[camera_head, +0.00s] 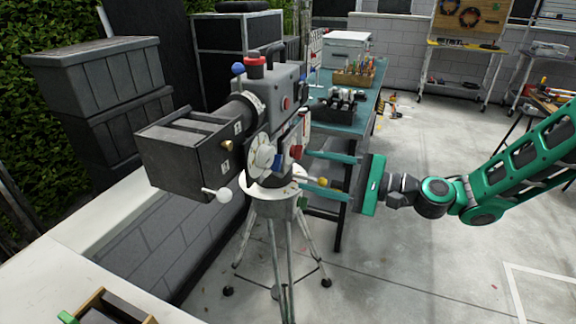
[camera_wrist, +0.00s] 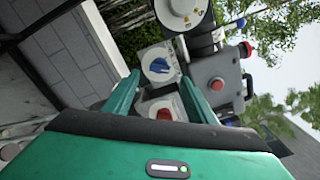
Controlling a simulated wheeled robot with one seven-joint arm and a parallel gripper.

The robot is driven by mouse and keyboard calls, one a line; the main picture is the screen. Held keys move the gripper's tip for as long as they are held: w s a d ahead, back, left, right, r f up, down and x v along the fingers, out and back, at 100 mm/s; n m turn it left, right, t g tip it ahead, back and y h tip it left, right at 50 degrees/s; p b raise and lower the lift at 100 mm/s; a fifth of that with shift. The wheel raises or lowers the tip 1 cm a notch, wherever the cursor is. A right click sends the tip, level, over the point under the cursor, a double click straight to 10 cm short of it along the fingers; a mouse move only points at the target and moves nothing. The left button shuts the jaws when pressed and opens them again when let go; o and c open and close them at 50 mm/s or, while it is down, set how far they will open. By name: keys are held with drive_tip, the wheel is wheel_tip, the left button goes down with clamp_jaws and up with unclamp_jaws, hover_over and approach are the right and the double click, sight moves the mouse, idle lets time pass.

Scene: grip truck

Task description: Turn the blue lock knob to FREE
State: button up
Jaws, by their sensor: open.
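The blue lock knob (camera_wrist: 160,66) sits on a pale square plate on the side of the camera rig, in the wrist view just beyond my fingertips. I cannot read its markings or setting. My gripper (camera_head: 304,168) is open and empty, reaching from the right toward the rig's side. Its fingers (camera_wrist: 160,79) straddle the line to the blue knob; contact cannot be told.
The grey camera rig (camera_head: 290,88) stands on a tripod (camera_head: 272,206). A yellow-ended handle (camera_head: 322,182) shows by my lower finger, and a white-ended lever (camera_head: 223,195) sticks out below the front box. A teal workbench (camera_head: 362,115) stands behind; open floor lies at right.

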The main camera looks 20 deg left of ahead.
sight(280, 164)
drive_tip(key=a, duration=0.7)
drive_tip(key=shift+w+a, duration=0.3)
drive_tip(key=shift+a, duration=0.1)
